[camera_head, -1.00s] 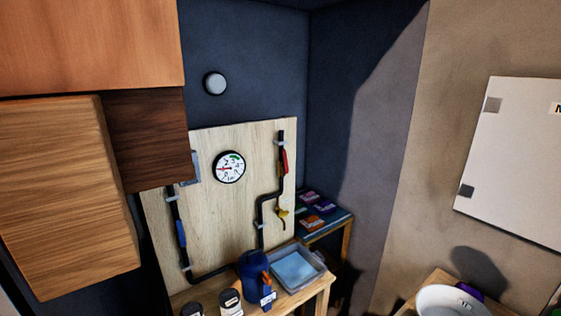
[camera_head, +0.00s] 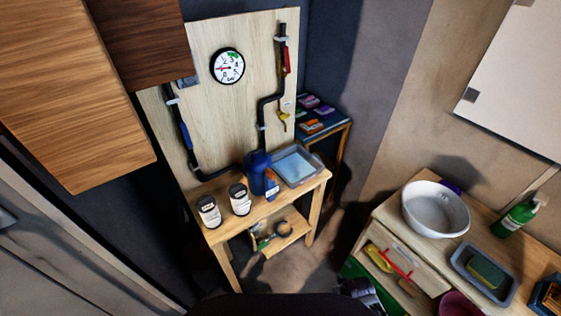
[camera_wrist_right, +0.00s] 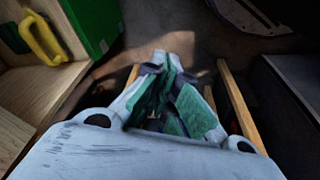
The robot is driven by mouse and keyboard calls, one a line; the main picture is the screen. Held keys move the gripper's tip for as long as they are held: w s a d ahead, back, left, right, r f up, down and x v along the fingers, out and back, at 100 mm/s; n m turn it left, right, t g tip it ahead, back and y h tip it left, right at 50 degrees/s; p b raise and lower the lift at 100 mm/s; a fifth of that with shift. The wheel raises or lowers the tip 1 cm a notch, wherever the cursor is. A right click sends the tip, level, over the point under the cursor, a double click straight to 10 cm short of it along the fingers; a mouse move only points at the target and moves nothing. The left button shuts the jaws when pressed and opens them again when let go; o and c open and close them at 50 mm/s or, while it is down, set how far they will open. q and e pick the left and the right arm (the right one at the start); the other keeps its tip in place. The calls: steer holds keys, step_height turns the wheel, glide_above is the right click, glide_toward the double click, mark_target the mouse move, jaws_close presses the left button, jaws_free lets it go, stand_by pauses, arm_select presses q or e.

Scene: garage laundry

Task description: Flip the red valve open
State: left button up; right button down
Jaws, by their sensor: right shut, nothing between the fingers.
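The red valve handle (camera_head: 288,60) is on the upper part of the black pipe at the right of the wooden board (camera_head: 205,110). It lies upright along the pipe. My right gripper (camera_wrist_right: 172,85) is shut and empty in the right wrist view, its green-padded fingers together, pointing over the floor. In the head view, part of my right gripper (camera_head: 360,290) shows at the bottom edge, far below and to the right of the valve. My left gripper is not in view.
A yellow handle (camera_head: 284,117) and a blue handle (camera_head: 186,135) are on the pipes. A gauge (camera_head: 227,66) is on the board. A wooden table (camera_head: 222,232) below bears jars, a blue jug (camera_head: 257,173) and a tray (camera_head: 297,165). Cabinets (camera_head: 70,90) hang at left.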

steer(key=w+a+r+n+t, duration=0.1)
steer(key=w+r, duration=0.4)
steer(key=r, duration=0.6)
steer(key=w+a+r+n+t, duration=0.2)
steer(key=w+r, duration=0.3)
steer(key=r, duration=0.5)
steer(key=w+a+r+n+t+y, duration=0.1)
steer(key=w+a+r+n+t, duration=0.15)
steer(key=w+r, duration=0.5)
steer(key=w+a+r+n+t+y+p, duration=0.1)
steer(key=w+a+r+n+t, duration=0.1)
steer(key=w+a+r+n, duration=0.4)
steer(key=w+a+r+n+t+y, duration=0.1)
steer(key=w+r+t, duration=0.1)
steer(key=w+r, duration=0.7)
steer(key=w+a+r+n+t+y, duration=0.1)
steer(key=w+a+r+n, duration=0.3)
steer(key=r, duration=0.5)
steer(key=w+a+r+n+t+y, duration=0.2)
steer(key=w+a+r+n+t, duration=0.2)
steer(key=w+r, duration=0.4)
steer(key=shift+w+a+r+n, duration=0.2)
steer(key=shift+a+r+n, duration=0.25)
steer(key=shift+r+n, duration=0.35)
